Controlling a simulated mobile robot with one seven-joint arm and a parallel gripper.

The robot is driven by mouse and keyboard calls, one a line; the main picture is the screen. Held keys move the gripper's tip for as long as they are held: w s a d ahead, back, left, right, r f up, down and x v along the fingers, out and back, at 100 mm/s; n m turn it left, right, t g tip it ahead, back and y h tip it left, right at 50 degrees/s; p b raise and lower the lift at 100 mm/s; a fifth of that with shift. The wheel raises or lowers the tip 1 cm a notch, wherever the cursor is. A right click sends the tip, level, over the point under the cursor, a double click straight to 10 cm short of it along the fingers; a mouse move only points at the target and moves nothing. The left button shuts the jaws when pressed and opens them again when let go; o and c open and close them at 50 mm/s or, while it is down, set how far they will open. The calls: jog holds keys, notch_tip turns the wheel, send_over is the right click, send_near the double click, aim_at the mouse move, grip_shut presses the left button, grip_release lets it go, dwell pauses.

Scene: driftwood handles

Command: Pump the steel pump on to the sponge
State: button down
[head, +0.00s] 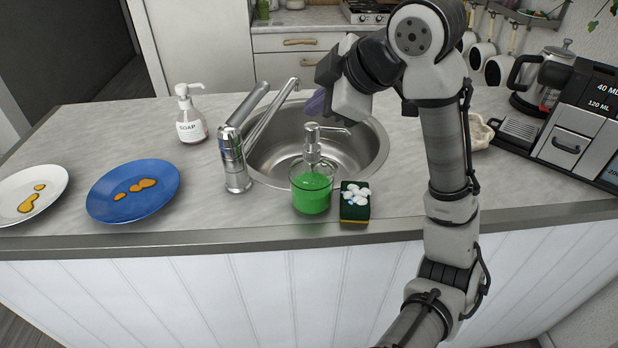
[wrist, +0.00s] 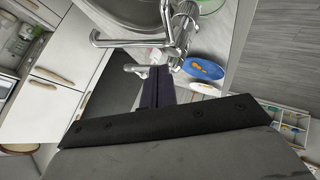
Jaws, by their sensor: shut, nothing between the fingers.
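The steel pump (head: 312,145) stands upright on a round glass jar of green liquid (head: 312,192) at the counter's front edge, its spout pointing right. The sponge (head: 354,213), dark green and yellow, lies right beside the jar, with white-blue foam blobs (head: 355,193) on top. My gripper (head: 316,103) is above the sink, beyond the pump and apart from it; its dark purple fingers show partly behind my wrist. In the wrist view the fingers (wrist: 156,78) are together and empty. I cannot make out the pump or sponge there.
The faucet (head: 234,158) stands left of the jar, before the sink (head: 372,160). A soap bottle (head: 190,122), a stained blue plate (head: 105,204) and a white plate (head: 12,190) are farther left. A coffee machine (head: 580,135) is at right.

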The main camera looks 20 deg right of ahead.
aim_at(318, 129)
jog(key=shift+f, duration=0.45)
jog(key=shift+f+b, duration=0.9)
jog(key=shift+b, duration=0.05)
dwell(0.8)
jog(key=shift+r+p, duration=1.1)
jog(key=shift+r, duration=0.25)
notch_tip(318, 129, up, 6)
jog(key=p, duration=0.5)
dwell(0.4)
